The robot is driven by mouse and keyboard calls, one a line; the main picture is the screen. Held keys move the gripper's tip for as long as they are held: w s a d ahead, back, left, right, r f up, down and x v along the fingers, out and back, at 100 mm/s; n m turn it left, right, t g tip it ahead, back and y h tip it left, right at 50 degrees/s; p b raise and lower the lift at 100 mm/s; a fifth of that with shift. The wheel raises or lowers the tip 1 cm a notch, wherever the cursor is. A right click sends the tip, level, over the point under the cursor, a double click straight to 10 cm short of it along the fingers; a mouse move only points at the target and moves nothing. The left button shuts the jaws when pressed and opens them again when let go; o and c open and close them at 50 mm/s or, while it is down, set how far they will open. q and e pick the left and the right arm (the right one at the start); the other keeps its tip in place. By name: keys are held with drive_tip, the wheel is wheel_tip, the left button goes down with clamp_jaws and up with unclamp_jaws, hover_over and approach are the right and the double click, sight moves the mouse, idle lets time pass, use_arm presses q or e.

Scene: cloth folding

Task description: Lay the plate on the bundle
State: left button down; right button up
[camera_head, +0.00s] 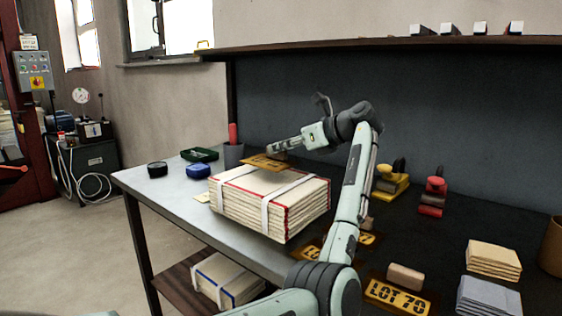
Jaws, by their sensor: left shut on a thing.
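The bundle (258,211) is a stack of folded cream cloth with red edging, tied with two pale straps, on the workbench. A yellow-brown plate (258,163) with dark lettering is over the bundle's far edge. My left gripper (276,149) is shut on this plate's small block handle. The plate looks roughly level, and I cannot tell whether it touches the bundle. My right gripper is not in view.
A plate marked LOT 70 (396,298) lies at the front, with other plates (312,252) partly hidden by my arm. Cloth stacks (492,258) lie at right. A blue object (199,171) and green tray (200,154) are at left.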

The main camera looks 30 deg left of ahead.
sight(286, 160)
use_arm(q)
wheel_tip(286, 160, down, 4)
drive_tip(key=shift+r, duration=0.2)
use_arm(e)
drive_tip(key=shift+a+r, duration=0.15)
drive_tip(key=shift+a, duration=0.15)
use_arm(q)
drive_tip(key=shift+f, duration=0.1)
drive_tip(key=c, duration=1.9)
unclamp_jaws()
drive_tip(key=shift+f, duration=0.1)
drive_tip(key=shift+c, duration=0.2)
drive_tip(key=o, duration=0.5)
drive_tip(key=shift+c, duration=0.2)
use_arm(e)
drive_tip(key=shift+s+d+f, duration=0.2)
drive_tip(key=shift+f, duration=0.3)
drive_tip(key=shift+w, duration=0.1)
